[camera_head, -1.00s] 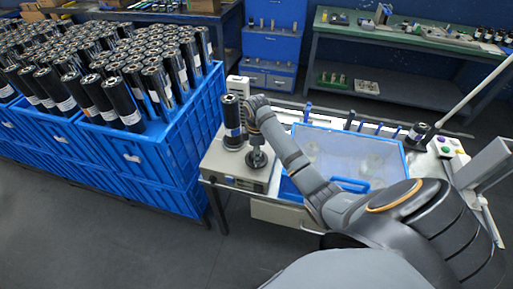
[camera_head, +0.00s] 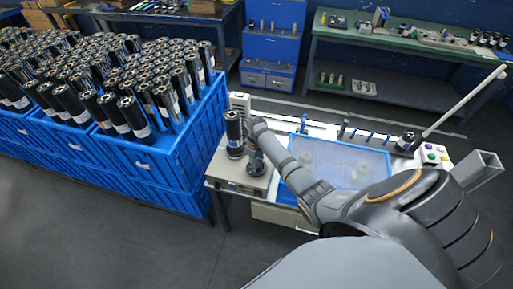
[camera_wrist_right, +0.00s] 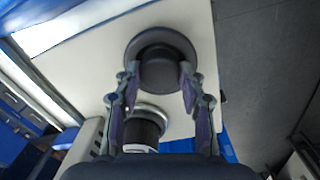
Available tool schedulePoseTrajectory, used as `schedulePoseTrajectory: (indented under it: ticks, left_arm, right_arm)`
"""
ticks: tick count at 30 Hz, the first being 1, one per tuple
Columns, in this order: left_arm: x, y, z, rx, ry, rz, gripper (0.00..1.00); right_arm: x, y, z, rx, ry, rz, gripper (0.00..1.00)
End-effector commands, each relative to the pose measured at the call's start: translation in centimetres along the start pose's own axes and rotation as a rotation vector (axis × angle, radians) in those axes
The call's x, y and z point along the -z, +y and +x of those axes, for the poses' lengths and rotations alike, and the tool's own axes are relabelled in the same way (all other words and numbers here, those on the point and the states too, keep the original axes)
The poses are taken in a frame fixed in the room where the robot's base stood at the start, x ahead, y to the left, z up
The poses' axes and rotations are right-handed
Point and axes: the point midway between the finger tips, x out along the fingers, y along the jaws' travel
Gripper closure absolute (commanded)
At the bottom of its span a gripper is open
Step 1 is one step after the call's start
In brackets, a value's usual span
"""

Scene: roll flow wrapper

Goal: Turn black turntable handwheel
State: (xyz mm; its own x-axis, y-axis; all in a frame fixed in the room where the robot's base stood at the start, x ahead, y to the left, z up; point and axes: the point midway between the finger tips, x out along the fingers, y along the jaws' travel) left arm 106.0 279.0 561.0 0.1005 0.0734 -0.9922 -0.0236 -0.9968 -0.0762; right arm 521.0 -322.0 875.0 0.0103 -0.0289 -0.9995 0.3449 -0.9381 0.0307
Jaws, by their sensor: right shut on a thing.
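The black turntable handwheel (camera_head: 257,164) stands on top of a pale machine box (camera_head: 226,172). In the right wrist view it is a round dark wheel (camera_wrist_right: 160,48) with a raised hub. My right gripper (camera_wrist_right: 160,84) has one finger on each side of the hub and is shut on it. In the head view my right gripper (camera_head: 257,145) is over the wheel, and its fingers are hard to make out. A black roll (camera_head: 234,134) stands upright just left of the wheel; it also shows below the wheel in the wrist view (camera_wrist_right: 143,130). My left gripper is out of view.
Blue crates (camera_head: 165,150) full of upright black rolls stand close on the left. A blue-framed tray with a clear cover (camera_head: 345,165) lies right of the machine box, partly behind my arm. A button box (camera_head: 433,154) is further right. Open floor lies in front.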

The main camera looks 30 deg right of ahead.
Motion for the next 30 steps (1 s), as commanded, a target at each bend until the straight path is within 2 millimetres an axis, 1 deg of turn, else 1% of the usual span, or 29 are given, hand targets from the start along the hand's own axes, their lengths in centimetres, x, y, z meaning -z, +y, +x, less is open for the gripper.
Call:
schedulePoseTrajectory:
  ticks: [4, 17, 18, 21, 22, 30]
  left_arm:
    - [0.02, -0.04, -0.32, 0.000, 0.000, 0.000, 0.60]
    - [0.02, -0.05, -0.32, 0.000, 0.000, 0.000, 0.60]
    - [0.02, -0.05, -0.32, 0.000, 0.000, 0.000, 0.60]
    - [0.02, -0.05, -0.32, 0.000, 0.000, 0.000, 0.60]
    - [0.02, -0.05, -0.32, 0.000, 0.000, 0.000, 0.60]
    - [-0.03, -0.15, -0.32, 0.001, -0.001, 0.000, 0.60]
  right_arm:
    - [-0.09, -0.03, 0.03, 0.001, -0.004, 0.021, 0.91]
    - [-0.09, -0.04, 0.12, 0.001, -0.004, 0.028, 0.91]
    - [-0.09, -0.04, 0.12, 0.001, -0.004, 0.028, 0.54]
    - [-0.07, -0.04, 0.10, 0.001, -0.003, 0.028, 0.41]
    - [-0.06, -0.03, 0.09, 0.001, -0.003, 0.028, 0.37]
    - [-0.01, -0.01, 0.02, 0.000, -0.001, 0.027, 0.37]
